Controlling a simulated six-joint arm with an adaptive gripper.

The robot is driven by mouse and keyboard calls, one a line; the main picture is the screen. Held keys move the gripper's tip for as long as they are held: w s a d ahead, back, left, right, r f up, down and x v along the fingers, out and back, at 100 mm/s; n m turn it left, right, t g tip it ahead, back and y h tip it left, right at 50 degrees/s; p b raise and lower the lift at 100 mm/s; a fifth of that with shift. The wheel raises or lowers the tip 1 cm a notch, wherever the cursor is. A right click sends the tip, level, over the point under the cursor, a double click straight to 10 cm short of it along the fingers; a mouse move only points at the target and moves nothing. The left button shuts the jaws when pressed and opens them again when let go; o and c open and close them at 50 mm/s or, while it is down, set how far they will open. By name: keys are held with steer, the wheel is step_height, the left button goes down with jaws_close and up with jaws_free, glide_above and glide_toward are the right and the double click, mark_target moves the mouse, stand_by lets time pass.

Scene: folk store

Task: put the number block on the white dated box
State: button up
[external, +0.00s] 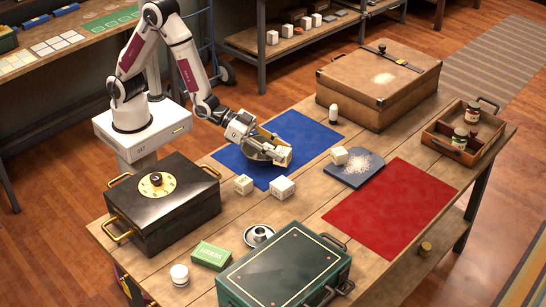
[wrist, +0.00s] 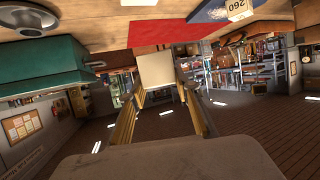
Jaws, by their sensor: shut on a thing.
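My gripper (external: 274,145) is shut on a cream block (external: 283,156), which it holds near the blue mat's front right part. In the wrist view the block (wrist: 155,70) sits between the two fingers, its visible face plain. Two more cream blocks stand in front of the mat, a left one (external: 243,184) and a right one (external: 282,188). Another pale block (external: 339,155) stands on the slate board; in the wrist view it (wrist: 236,9) bears dark digits. I cannot make out a date on any of them, so I cannot tell which is the white dated box.
A blue mat (external: 300,128), a slate board (external: 365,172) with white grains and a red mat (external: 390,209) lie on the table. A black box (external: 170,205), green case (external: 285,270), brown case (external: 365,100) and wooden tray (external: 440,140) stand around. The red mat is clear.

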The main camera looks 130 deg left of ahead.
steer(key=shift+f, duration=2.25)
steer(key=shift+f, duration=2.05)
steer(key=shift+f, duration=0.1)
steer(key=o, duration=1.1)
steer(key=v, duration=0.7)
steer(key=shift+s, duration=0.2)
steer(key=shift+d, duration=0.1)
